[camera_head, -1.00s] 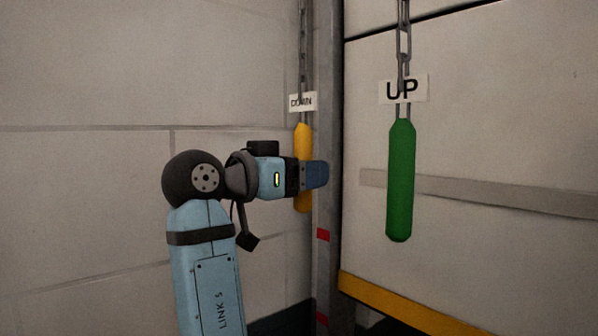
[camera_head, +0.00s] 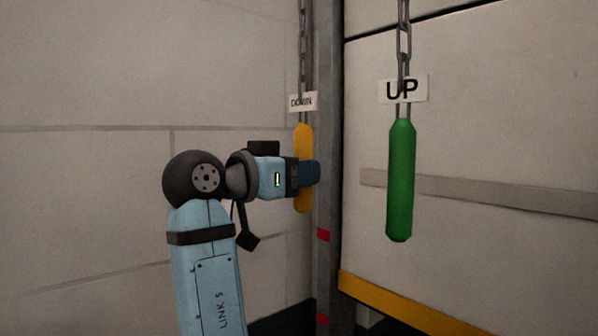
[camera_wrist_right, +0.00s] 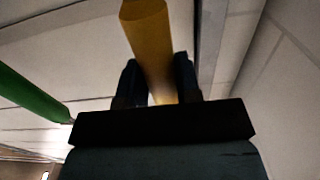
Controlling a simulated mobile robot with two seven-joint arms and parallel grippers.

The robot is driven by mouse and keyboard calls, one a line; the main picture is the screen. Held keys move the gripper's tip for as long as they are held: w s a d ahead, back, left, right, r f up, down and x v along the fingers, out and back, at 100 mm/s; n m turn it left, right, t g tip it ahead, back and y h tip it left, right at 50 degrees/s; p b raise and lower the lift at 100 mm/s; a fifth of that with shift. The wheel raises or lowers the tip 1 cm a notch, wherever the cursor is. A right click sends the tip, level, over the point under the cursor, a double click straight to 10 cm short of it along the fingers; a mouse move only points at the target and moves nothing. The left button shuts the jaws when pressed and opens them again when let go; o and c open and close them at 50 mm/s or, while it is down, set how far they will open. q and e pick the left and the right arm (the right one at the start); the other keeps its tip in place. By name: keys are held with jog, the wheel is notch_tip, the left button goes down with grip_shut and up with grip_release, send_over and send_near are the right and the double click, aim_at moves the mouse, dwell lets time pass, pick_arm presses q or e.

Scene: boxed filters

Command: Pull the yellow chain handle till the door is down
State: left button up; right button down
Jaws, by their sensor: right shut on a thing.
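The yellow handle (camera_head: 303,142) hangs upright on a grey chain (camera_head: 303,50) against the left wall, by the DOWN sign (camera_head: 302,102). My right gripper (camera_head: 308,173) is shut on the handle's middle, with yellow showing above and below it. In the right wrist view the yellow handle (camera_wrist_right: 148,40) passes between the two dark fingers of my right gripper (camera_wrist_right: 158,75). The pale door (camera_head: 480,130) fills the right side, its yellow bottom strip (camera_head: 420,313) low in the picture. My left gripper is not in view.
A green handle (camera_head: 400,180) hangs on its own chain in front of the door, under the UP sign (camera_head: 403,90). It also shows in the right wrist view (camera_wrist_right: 30,108). A grey door post (camera_head: 328,130) with red marks stands just right of the yellow handle.

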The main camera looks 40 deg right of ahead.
aim_at(296, 210)
dwell(0.5)
notch_tip(296, 210, down, 6)
jog(key=b, duration=0.4)
jog(key=shift+b, duration=0.4)
pick_arm(q)
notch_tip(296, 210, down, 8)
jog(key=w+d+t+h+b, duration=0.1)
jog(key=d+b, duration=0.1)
jog(key=b, duration=1.2)
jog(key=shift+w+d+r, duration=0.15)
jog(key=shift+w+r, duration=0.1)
pick_arm(e)
notch_tip(296, 210, down, 18)
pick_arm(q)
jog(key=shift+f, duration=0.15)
